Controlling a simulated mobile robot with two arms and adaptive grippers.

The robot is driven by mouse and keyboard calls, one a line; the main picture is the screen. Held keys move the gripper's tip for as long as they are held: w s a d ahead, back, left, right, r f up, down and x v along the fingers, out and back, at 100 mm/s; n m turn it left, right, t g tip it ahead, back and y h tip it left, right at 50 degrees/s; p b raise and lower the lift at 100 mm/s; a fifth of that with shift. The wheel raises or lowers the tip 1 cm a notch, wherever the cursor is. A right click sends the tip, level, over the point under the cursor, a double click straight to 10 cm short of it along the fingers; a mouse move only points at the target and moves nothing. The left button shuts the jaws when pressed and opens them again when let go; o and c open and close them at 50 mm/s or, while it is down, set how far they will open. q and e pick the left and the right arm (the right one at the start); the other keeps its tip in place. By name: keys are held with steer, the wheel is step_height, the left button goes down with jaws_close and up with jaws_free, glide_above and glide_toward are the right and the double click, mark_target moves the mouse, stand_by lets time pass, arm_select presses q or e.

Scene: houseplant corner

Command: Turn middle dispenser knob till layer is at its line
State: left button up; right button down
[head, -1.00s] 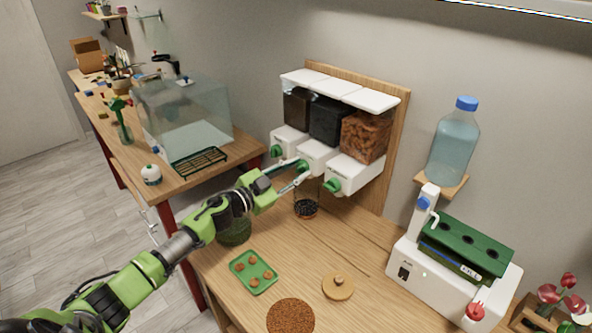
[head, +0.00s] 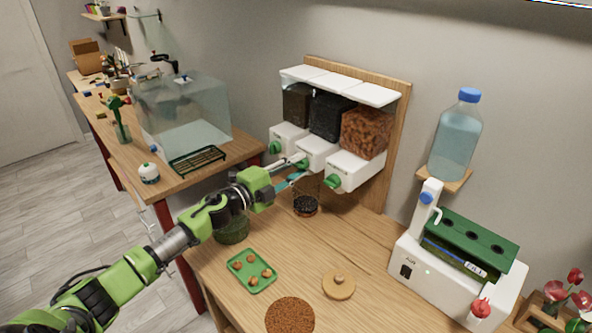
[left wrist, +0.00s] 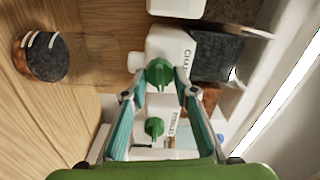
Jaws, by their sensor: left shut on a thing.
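The middle dispenser (head: 318,153) has a white front and a dark charcoal-filled bin (head: 329,118). Its green knob (left wrist: 160,74) shows between my left fingertips in the left wrist view. My left gripper (head: 299,167) is shut on this knob and partly hides it in the head view. The glass jar (head: 305,205) stands on the table below the dispensers. In the left wrist view the jar (left wrist: 40,57) shows an orange-brown layer at the bottom, a dark layer above, and white line marks. Whether the dark layer meets a line is unclear. My right gripper is out of view.
The right dispenser's green knob (head: 333,182) is close beside my gripper. A green tray (head: 238,281) with several brown pieces, a wooden lid (head: 339,285) and a brown round patch (head: 290,316) lie in front. A white machine (head: 420,278) stands right.

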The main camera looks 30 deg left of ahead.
arm_select(q)
steer(key=shift+f+m, duration=0.1)
steer(key=shift+m, duration=0.6)
steer(key=o, duration=1.1)
steer(key=shift+s, duration=0.1)
steer(key=shift+s+a, duration=0.1)
steer(key=shift+s, duration=0.15)
steer(key=v, duration=1.1)
steer(key=shift+s, duration=0.2)
